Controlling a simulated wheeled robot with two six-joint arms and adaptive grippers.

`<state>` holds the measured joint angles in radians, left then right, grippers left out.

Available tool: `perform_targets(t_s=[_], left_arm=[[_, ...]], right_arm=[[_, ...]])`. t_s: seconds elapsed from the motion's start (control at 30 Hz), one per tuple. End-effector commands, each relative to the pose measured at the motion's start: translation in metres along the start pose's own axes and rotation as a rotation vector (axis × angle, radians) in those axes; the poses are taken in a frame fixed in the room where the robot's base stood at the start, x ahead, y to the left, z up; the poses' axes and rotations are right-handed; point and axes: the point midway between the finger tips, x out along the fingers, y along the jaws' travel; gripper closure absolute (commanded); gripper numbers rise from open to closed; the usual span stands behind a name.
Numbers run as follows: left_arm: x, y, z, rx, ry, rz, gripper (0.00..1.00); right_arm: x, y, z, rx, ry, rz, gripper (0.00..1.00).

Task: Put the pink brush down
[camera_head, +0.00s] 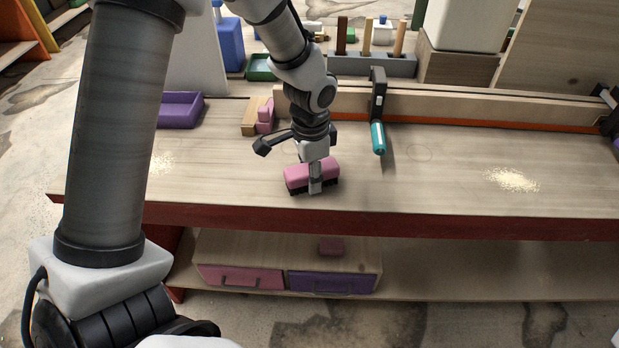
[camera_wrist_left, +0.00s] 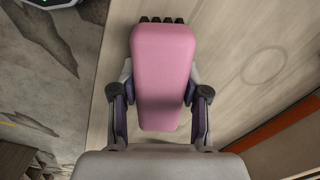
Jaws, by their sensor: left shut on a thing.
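The pink brush (camera_head: 299,178) has a pink block back and dark bristles pointing down. In the head view it is at the front part of the wooden workbench (camera_head: 450,175), left of centre. My left gripper (camera_head: 315,186) is shut on it, with a finger across its near side. In the left wrist view the brush (camera_wrist_left: 163,75) lies between the two fingers of the left gripper (camera_wrist_left: 160,115), its bristles showing at the far end. I cannot tell whether the bristles touch the bench top. My right gripper is in neither view.
A clamp with a teal handle (camera_head: 378,138) hangs at the rail right of the gripper. A purple tray (camera_head: 180,108) and a pink-and-wood item (camera_head: 258,118) lie behind left. Pale shavings (camera_head: 512,180) lie at right. The bench between is clear. Drawers (camera_head: 240,277) sit below.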

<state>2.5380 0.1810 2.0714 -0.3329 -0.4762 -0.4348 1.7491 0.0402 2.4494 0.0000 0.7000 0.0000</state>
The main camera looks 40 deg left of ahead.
Motion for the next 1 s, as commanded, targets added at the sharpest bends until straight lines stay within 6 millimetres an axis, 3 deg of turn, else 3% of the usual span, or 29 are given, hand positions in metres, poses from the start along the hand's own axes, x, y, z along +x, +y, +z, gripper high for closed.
perform_targets(t_s=[0.23,0.27,0.3,0.33,0.73,0.87,1.0], left_arm=[[0.002,0.000,0.000,0.000,0.000,0.000,0.87],[0.002,0.000,0.000,0.000,0.000,0.000,0.51],[0.002,0.000,0.000,0.000,0.000,0.000,0.37],[0.002,0.000,0.000,0.000,0.000,0.000,0.30],[-0.007,0.000,-0.001,-0.001,0.002,-0.001,0.30],[-0.033,-0.001,-0.001,0.000,0.004,-0.004,0.30],[-0.071,-0.001,-0.001,-0.001,0.006,-0.005,0.30]], right_arm=[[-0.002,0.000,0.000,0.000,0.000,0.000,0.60],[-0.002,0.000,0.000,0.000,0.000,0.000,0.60],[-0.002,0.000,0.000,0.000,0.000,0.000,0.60],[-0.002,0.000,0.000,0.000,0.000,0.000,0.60],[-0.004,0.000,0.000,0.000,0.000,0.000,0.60],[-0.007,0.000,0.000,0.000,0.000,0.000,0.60],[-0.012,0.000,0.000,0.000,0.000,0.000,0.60]])
